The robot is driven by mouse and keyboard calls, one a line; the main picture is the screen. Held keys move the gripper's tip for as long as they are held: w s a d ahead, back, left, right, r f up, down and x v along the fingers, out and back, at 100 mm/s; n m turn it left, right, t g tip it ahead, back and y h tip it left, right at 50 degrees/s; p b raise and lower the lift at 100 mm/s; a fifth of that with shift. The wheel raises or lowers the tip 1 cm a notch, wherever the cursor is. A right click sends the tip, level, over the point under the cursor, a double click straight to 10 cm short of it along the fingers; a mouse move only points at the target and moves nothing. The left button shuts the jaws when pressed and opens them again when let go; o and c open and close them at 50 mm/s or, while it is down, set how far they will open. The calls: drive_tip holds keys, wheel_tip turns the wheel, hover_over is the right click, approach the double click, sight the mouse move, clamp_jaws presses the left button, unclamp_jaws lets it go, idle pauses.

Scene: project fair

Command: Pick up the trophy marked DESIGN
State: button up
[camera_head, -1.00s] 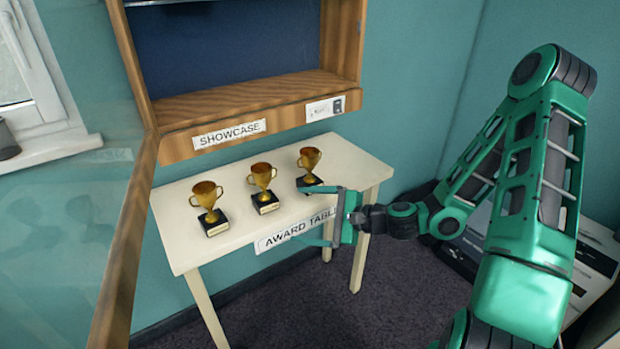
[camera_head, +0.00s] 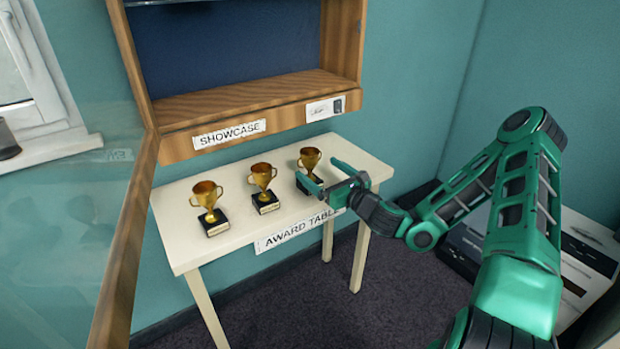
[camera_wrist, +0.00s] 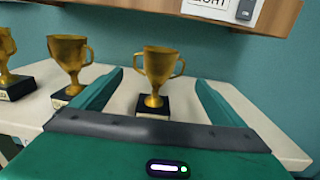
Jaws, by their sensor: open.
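Three gold trophy cups on black bases stand upright in a row on the white award table (camera_head: 255,232): a left trophy (camera_head: 208,204), a middle trophy (camera_head: 263,186) and a right trophy (camera_head: 310,164). The words on their base plates are too small to read, so I cannot tell which is marked DESIGN. My gripper (camera_head: 322,174) is open at the right trophy. In the wrist view the right trophy (camera_wrist: 158,72) stands ahead between the two spread fingers, with no contact visible. The middle trophy (camera_wrist: 70,60) is left of the left finger.
A wooden cabinet (camera_head: 265,100) labelled SHOWCASE hangs above the table, with its glass door (camera_head: 70,200) swung open at left. A small switch panel (camera_head: 325,108) sits on its lower edge. A dark and white box (camera_head: 590,250) stands at the right.

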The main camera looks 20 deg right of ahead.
sight(315, 165)
drive_tip(key=shift+r+x, duration=0.2)
drive_tip(key=shift+x, duration=1.2)
drive_tip(key=shift+r+x, duration=0.25)
drive_tip(key=shift+x, duration=1.15)
drive_tip(key=shift+a, duration=0.1)
drive_tip(key=shift+c, duration=0.6)
drive_tip(key=c, duration=1.5)
drive_tip(key=shift+c, duration=1.2)
drive_tip(key=shift+r, duration=0.15)
